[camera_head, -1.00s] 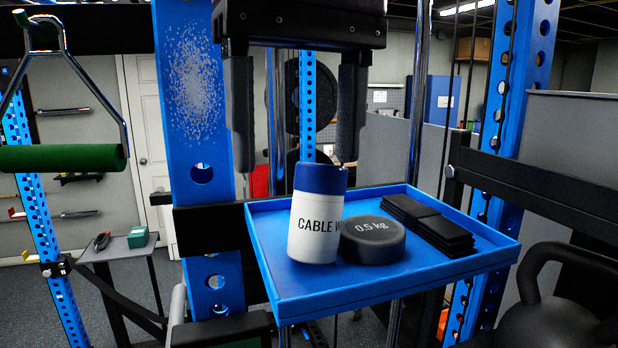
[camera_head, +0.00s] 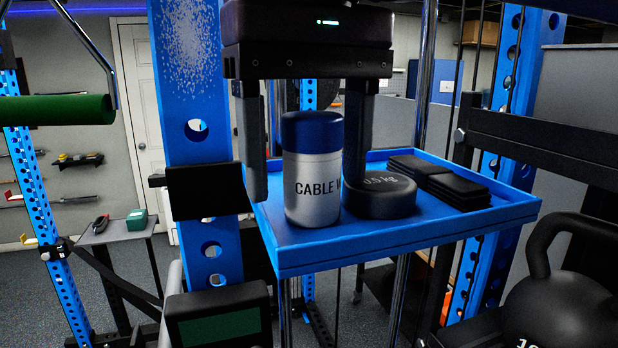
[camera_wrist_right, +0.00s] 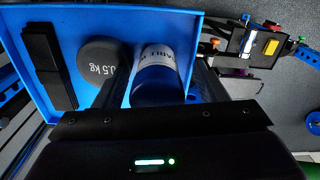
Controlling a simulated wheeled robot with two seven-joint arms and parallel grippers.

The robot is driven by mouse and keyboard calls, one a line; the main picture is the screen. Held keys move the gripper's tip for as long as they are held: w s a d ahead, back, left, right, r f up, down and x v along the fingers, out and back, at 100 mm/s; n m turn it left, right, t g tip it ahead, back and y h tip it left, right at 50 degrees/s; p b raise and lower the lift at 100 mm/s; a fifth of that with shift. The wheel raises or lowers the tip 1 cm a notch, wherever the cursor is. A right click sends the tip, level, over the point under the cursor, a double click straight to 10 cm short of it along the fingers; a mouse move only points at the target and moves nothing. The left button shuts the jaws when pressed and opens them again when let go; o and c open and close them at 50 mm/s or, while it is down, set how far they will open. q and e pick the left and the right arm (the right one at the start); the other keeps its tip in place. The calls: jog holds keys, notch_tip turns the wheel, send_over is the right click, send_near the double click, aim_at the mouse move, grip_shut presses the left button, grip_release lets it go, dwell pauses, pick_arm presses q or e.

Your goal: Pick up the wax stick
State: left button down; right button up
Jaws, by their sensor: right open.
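The wax stick (camera_head: 312,188) is a white cylinder with a blue cap and the lettering "CABLE W". It stands upright on the blue tray (camera_head: 400,243). My right gripper (camera_head: 305,180) points down with its fingers apart, one at the left of the stick and one at its right. The right finger hangs in front of part of the black 0.5 kg weight. In the right wrist view the stick (camera_wrist_right: 158,75) shows between the fingers, with the weight (camera_wrist_right: 101,70) beside it. Contact with the stick cannot be made out. My left gripper is not in view.
The 0.5 kg weight (camera_head: 392,197) sits close to the stick's right. Black blocks (camera_head: 450,188) lie farther right on the tray. The tray has a raised rim. A blue upright (camera_head: 198,215) stands left, and a kettlebell (camera_head: 560,300) is at lower right.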

jog(key=shift+d+f, duration=0.15)
jog(key=shift+f, duration=0.05)
jog(key=c, duration=1.1)
